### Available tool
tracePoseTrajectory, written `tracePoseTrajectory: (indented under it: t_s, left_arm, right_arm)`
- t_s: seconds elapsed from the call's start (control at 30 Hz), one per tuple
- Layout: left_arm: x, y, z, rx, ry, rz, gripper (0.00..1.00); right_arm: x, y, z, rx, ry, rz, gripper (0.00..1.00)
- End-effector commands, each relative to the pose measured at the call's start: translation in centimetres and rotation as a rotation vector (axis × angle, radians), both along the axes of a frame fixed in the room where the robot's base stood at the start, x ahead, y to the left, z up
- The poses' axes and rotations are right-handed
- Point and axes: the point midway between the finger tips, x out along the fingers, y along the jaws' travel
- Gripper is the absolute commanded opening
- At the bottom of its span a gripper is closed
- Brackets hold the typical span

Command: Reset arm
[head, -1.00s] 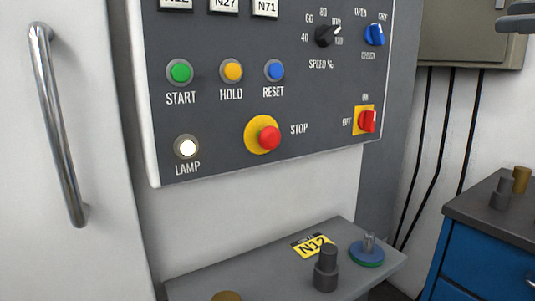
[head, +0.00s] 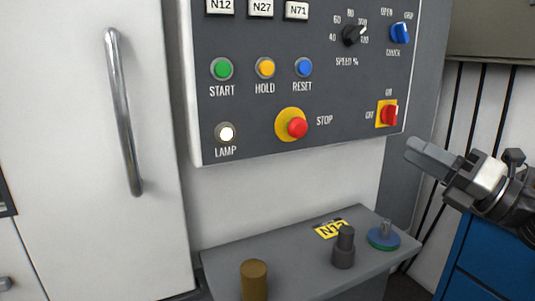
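My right gripper (head: 428,156) is at the right of the head view, in front of the wall and to the right of the control panel. Its grey fingers point up and left, apart from the panel and the grey shelf. No held thing is visible at the fingertips. My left gripper is not in view.
The control panel (head: 270,125) has several buttons and knobs. The shelf (head: 270,247) below holds a brown cylinder (head: 255,280), a dark stepped part (head: 344,250), a yellow tag (head: 331,229) and a blue-green disc (head: 383,239). A blue cabinet (head: 480,270) stands at right.

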Motion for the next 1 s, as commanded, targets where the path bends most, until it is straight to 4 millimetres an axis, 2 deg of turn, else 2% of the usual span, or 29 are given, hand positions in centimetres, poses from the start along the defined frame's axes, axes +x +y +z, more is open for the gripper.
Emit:
tracePoseTrajectory:
  t_s: [0.03, 0.17, 0.2, 0.27, 0.3, 0.4, 0.5, 0.6, 0.7, 0.8, 1.0]
  left_arm:
    - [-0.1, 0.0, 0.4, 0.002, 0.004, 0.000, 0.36]
    - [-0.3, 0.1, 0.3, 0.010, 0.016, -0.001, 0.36]
    - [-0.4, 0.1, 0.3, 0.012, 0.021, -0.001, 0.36]
    - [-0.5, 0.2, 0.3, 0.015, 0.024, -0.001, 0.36]
    - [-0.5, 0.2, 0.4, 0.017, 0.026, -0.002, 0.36]
    - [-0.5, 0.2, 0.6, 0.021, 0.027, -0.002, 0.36]
    - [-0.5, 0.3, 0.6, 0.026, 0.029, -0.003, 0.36]
    - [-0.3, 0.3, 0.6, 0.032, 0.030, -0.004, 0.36]
    - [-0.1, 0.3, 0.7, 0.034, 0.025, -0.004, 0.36]
    - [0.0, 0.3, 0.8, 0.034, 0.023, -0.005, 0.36]
    - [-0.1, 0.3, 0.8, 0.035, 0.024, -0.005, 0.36]
  right_arm:
    - [0.0, 1.3, -4.2, 0.216, 0.153, 0.020, 0.35]
    - [-1.2, 3.0, -13.8, 0.722, 0.517, -0.024, 0.35]
    - [-2.0, 3.5, -16.7, 0.861, 0.625, -0.052, 0.35]
    - [-3.5, 4.4, -20.9, 1.054, 0.779, -0.102, 0.35]
    - [-4.9, 5.1, -23.6, 1.177, 0.880, -0.139, 0.35]
    - [-8.8, 7.3, -29.5, 1.459, 1.114, -0.248, 0.35]
    - [-13.0, 9.6, -33.9, 1.690, 1.310, -0.359, 0.35]
    - [-16.6, 11.8, -36.6, 1.862, 1.454, -0.451, 0.35]
    - [-18.9, 13.3, -38.0, 1.967, 1.545, -0.512, 0.35]
    - [-20.0, 14.0, -38.6, 2.014, 1.586, -0.541, 0.35]
    - [-20.1, 14.1, -38.7, 2.021, 1.593, -0.546, 0.35]
